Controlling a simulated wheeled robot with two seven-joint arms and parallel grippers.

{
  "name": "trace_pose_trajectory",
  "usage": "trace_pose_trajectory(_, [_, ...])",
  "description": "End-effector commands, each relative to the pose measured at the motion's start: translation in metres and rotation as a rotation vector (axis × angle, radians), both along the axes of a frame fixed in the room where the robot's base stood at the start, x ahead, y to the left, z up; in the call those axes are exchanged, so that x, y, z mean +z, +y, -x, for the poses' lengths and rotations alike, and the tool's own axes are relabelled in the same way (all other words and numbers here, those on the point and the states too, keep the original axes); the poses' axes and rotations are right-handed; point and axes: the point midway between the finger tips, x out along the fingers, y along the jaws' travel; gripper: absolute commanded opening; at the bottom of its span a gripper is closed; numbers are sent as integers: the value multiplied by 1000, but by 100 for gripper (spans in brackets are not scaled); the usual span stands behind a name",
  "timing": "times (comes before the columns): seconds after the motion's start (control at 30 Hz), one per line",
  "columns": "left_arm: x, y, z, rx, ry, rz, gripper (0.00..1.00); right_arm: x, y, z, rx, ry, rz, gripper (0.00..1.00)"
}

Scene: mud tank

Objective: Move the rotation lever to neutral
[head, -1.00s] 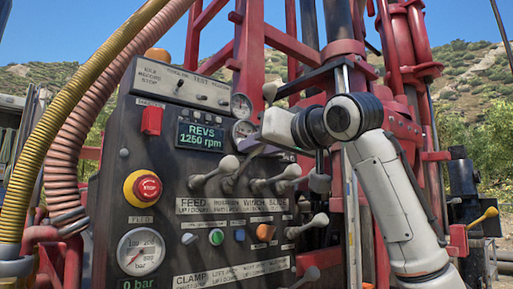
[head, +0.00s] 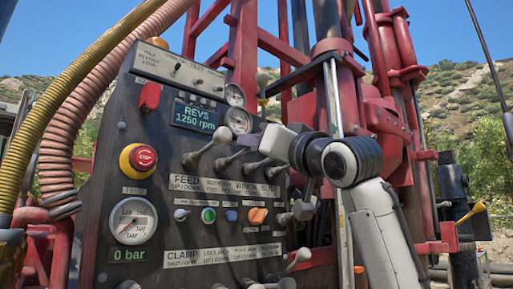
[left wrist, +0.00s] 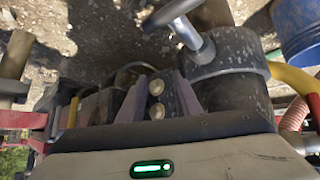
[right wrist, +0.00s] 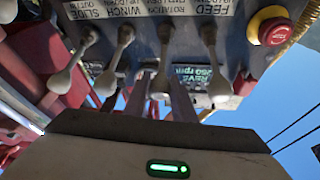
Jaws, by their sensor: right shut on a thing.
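The rotation lever (right wrist: 160,84) is a grey-white lever with a rounded knob, second from the right in the upside-down right wrist view. Its label is partly readable on the panel above it. My right gripper (right wrist: 160,96) is shut on this lever, with one dark finger on each side. In the head view my right gripper (head: 248,143) reaches in from the right, and its body and fingers hide much of the lever. My left gripper (left wrist: 158,95) shows only in the left wrist view; its dark fingers are apart with nothing held between them.
The feed lever (head: 208,147) is just left of my right gripper; the winch lever (right wrist: 111,72) and slide lever (right wrist: 72,68) stand close on its other side. A red stop button (head: 143,157) is at the panel's left. A grey metal handle (left wrist: 178,22) rises beyond my left gripper.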

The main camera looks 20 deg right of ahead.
Motion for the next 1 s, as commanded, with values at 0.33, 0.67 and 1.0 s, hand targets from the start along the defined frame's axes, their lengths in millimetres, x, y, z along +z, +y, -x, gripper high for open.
trace_pose_trajectory(0.33, [2,-1,-2,0,-5,2,31,-3,0,-1,-1,10,3,32])
trace_pose_trajectory(0.67, [1,1,-2,4,-5,0,31,-3,0,0,-1,8,3,42])
trace_pose_trajectory(1.0, [-14,1,-3,0,-4,-3,31,-19,-10,41,-2,4,2,42])
